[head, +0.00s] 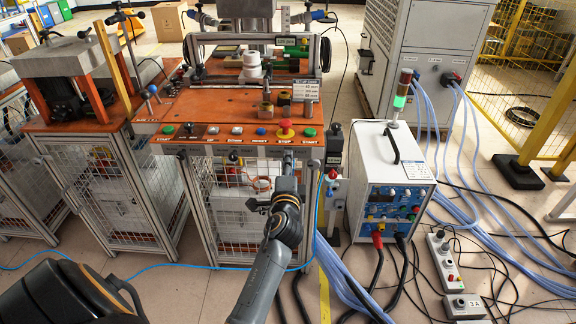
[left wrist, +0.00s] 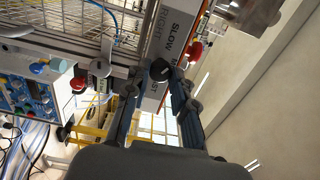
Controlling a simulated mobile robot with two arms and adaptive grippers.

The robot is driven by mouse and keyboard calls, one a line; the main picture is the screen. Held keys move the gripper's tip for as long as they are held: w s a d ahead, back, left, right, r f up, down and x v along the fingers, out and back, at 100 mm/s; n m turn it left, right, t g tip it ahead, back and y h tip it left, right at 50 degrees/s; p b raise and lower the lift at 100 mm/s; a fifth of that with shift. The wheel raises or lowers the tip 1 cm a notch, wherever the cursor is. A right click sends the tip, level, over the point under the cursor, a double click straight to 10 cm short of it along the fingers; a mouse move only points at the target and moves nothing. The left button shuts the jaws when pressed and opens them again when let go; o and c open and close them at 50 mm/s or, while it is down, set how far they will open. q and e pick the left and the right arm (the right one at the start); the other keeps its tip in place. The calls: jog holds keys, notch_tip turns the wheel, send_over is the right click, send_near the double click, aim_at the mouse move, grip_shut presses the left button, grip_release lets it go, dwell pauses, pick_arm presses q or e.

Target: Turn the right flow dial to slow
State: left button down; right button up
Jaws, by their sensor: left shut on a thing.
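The right flow dial shows in the left wrist view as a small black knob (left wrist: 160,70) on a white panel (left wrist: 172,30) lettered SLOW and RIGHT, with another label partly covered. My left gripper (left wrist: 160,82) has its two fingers on either side of the knob and is shut on it. The knob's pointer is too small to read. In the head view my left gripper (head: 288,163) reaches up to the front edge of the orange bench, below the button row, and hides the dial. My right gripper is not in view.
Just above the gripper are a red stop button (head: 285,131) and a green start button (head: 309,132) on the orange bench (head: 215,108). A white power unit (head: 372,150) with a blue panel stands to the right. Cables and small switch boxes (head: 444,262) lie on the floor.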

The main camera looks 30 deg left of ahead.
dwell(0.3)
pick_arm(q)
jog(key=c, duration=1.1)
grip_release()
